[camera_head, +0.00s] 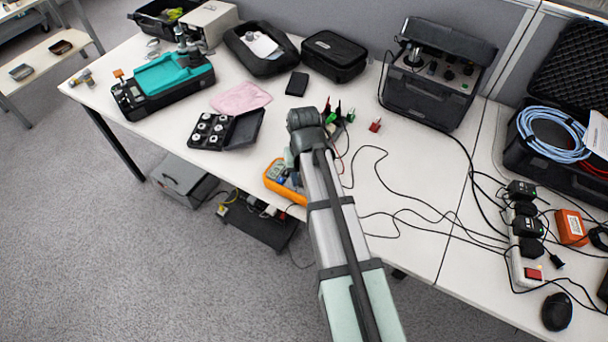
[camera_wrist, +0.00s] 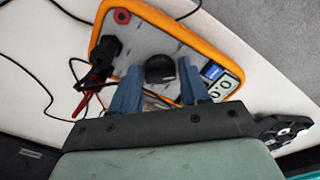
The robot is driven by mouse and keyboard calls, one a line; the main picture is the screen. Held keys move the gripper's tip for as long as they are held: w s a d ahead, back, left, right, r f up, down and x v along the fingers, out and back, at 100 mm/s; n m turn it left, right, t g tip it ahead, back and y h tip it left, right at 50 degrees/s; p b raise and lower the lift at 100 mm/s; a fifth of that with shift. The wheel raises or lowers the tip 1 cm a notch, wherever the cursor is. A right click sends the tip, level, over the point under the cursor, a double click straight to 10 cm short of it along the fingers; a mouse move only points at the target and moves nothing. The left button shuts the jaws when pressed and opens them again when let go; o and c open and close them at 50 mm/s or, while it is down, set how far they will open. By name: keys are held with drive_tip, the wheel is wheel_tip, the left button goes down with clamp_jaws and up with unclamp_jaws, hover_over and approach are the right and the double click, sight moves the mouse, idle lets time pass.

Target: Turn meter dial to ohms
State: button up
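The meter (camera_head: 272,184) has an orange rim and lies near the table's front edge, partly hidden by my arm in the head view. In the wrist view, the meter (camera_wrist: 205,48) shows its grey face, a red socket and a small blue-and-white panel. Its black round dial (camera_wrist: 160,68) is in the middle of the face. My gripper (camera_wrist: 160,72) is over the meter with its two blue-grey fingers apart, one on each side of the dial. I cannot tell whether they touch it. The dial's pointer setting is not readable. The head view hides the fingers.
Black and red leads (camera_wrist: 92,85) plug into the meter beside the left finger. A black case of round weights (camera_head: 210,130) and a pink cloth (camera_head: 240,98) lie left of the meter. Cables (camera_head: 400,212) cross the table to the right. A black instrument case (camera_head: 428,98) stands behind.

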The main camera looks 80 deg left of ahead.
drive_tip(key=o, duration=0.3)
wheel_tip(320, 180, up, 14)
idle(0.8)
drive_tip(key=shift+f, duration=0.1)
